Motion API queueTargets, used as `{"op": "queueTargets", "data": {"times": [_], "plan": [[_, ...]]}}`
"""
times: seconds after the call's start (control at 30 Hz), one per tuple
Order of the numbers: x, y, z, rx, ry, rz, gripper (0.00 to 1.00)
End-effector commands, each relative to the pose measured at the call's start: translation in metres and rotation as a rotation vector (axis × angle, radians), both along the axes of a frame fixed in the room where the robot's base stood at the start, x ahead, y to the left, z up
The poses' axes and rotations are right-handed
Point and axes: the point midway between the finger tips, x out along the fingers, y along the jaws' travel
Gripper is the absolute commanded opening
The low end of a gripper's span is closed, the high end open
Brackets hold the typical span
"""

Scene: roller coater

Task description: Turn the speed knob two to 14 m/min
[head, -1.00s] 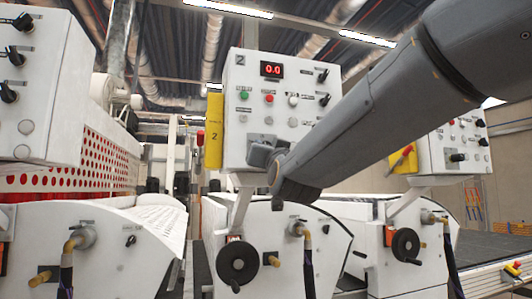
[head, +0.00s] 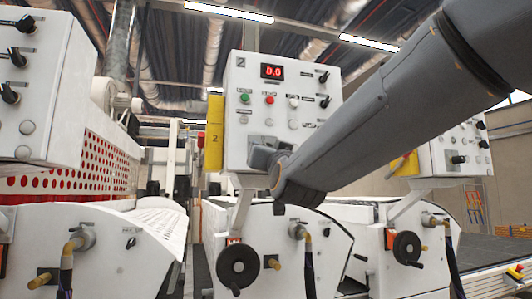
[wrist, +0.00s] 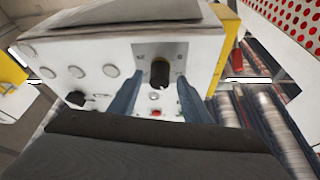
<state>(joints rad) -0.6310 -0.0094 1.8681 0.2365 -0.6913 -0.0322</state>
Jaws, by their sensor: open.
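The control panel marked 2 (head: 240,100) is a white box with a red display (head: 272,71) that appears to read 0.0. My gripper (head: 262,155) is at the panel's lower left, in front of a grey plate (head: 259,138). In the wrist view my gripper (wrist: 157,88) is open, with one finger on each side of a black knob (wrist: 160,72) on that plate. I cannot tell whether the fingers touch it. No label or scale for this knob is readable, and in the head view my gripper hides it.
A green button (head: 245,98), a red button (head: 269,100) and black switches (head: 323,77) are higher on the panel. A yellow plate (head: 214,132) is at its left.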

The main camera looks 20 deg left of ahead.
Motion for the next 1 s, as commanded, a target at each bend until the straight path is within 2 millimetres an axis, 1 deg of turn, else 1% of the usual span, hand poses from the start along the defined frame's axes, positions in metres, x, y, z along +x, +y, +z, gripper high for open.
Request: {"op": "queueTargets", "data": {"times": [0.03, 0.2, 0.4, 0.57, 1.0], "plan": [[-0.007, -0.003, -0.005, 0.000, -0.001, 0.001, 0.44], [-0.029, -0.014, -0.015, 0.001, -0.001, 0.002, 0.44], [-0.047, -0.023, -0.022, 0.000, -0.001, 0.002, 0.44], [-0.051, -0.025, -0.024, -0.001, 0.000, 0.002, 0.44], [-0.051, -0.025, -0.024, -0.001, 0.000, 0.001, 0.44]]}}
